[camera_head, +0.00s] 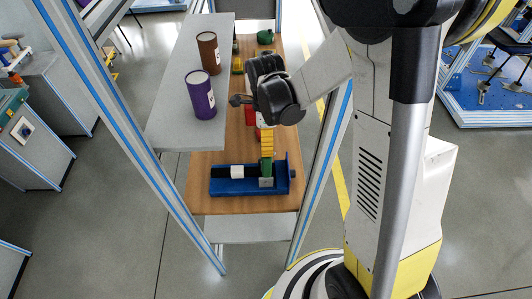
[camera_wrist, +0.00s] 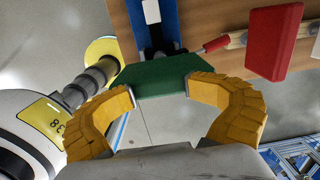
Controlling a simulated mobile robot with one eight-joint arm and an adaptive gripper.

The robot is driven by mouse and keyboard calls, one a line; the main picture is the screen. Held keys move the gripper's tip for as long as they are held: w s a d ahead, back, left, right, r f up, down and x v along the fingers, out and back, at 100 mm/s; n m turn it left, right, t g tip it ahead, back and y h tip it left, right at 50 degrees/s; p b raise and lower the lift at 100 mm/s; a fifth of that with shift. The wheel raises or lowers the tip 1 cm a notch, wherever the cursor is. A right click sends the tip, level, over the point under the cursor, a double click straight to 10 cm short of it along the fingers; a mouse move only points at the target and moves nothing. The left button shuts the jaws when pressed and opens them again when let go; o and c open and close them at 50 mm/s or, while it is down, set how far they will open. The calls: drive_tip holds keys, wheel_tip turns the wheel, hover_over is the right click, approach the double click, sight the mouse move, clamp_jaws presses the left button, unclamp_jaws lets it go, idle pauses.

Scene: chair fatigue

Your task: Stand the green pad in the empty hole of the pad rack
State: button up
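The green pad (camera_wrist: 155,77) is held between the two yellow fingertips of my gripper (camera_wrist: 160,92) in the wrist view. In the head view, the yellow fingers (camera_head: 267,140) reach down to the green pad (camera_head: 266,166) at the right part of a blue holder (camera_head: 222,187), which looks like the pad rack. A black bar and a white block (camera_head: 237,171) lie in its left part. I cannot tell whether the pad is above the holder or partly in it. The empty hole cannot be made out. The holder (camera_wrist: 130,17) is partly hidden behind the pad in the wrist view.
The holder stands on a wooden bench top (camera_head: 225,205). A red block with a wooden handle (camera_wrist: 275,42) lies close to the right. A grey shelf (camera_head: 170,110) beside the arm carries a purple can (camera_head: 200,98) and a brown can (camera_head: 208,52). Frame posts (camera_head: 325,150) flank the bench.

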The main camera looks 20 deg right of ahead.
drive_tip(key=shift+s+f, duration=0.15)
drive_tip(key=shift+f, duration=0.05)
drive_tip(key=c, duration=0.6)
drive_tip(key=shift+r+p, duration=0.3)
drive_tip(key=shift+r, duration=0.15)
drive_tip(key=c, duration=0.7)
drive_tip(key=shift+r, duration=0.15)
clamp_jaws()
drive_tip(key=shift+w+r+p, duration=0.25)
drive_tip(key=shift+r+p, duration=0.05)
drive_tip(key=shift+p, duration=0.05)
drive_tip(key=shift+r+p, duration=0.75)
drive_tip(key=shift+r, duration=0.5)
